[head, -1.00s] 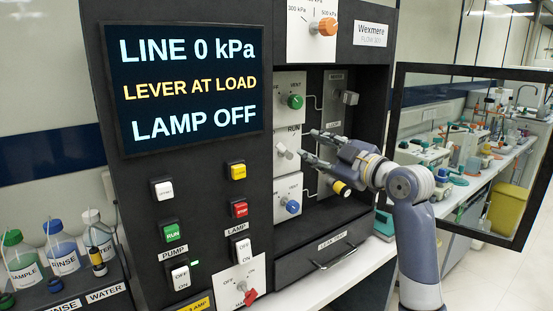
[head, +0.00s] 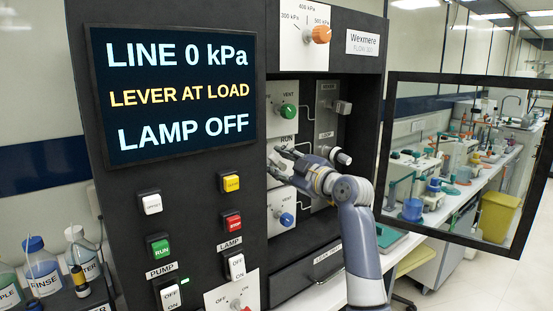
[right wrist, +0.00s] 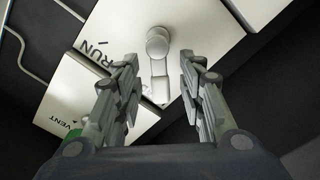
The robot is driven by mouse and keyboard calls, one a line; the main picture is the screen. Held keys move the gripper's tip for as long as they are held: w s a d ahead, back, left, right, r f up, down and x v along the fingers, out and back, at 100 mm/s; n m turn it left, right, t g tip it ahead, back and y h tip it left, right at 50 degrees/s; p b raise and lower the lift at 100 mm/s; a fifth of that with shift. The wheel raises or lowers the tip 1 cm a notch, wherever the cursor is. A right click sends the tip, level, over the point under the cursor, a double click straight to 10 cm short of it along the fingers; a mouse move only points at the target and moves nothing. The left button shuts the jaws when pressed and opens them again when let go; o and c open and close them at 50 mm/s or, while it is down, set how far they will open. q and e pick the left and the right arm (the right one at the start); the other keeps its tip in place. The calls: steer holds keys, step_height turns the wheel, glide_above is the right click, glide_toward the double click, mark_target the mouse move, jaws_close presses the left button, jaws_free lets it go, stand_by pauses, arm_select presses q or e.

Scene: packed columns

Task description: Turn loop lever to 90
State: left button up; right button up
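The loop lever (right wrist: 159,70) is a pale grey knob and short arm on a white plate marked RUN. In the right wrist view its arm points down, toward the space between my fingers. My right gripper (right wrist: 160,98) is open, with one finger on each side of the lever's arm and a gap on both sides. In the head view my right gripper (head: 280,163) is at the RUN plate (head: 283,135) and largely hides the lever. The screen (head: 178,92) reads LEVER AT LOAD, LINE 0 kPa and LAMP OFF. My left gripper is out of view.
A green VENT knob (head: 288,112) is above the lever plate and a blue knob (head: 287,219) below it. An orange pressure knob (head: 320,35) is at the top. An open framed door (head: 470,78) stands to the right. Push buttons and bottles are at the left.

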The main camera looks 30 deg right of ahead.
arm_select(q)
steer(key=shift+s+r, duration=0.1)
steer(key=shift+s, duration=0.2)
arm_select(e)
steer(key=shift+w, duration=0.7)
jaws_close()
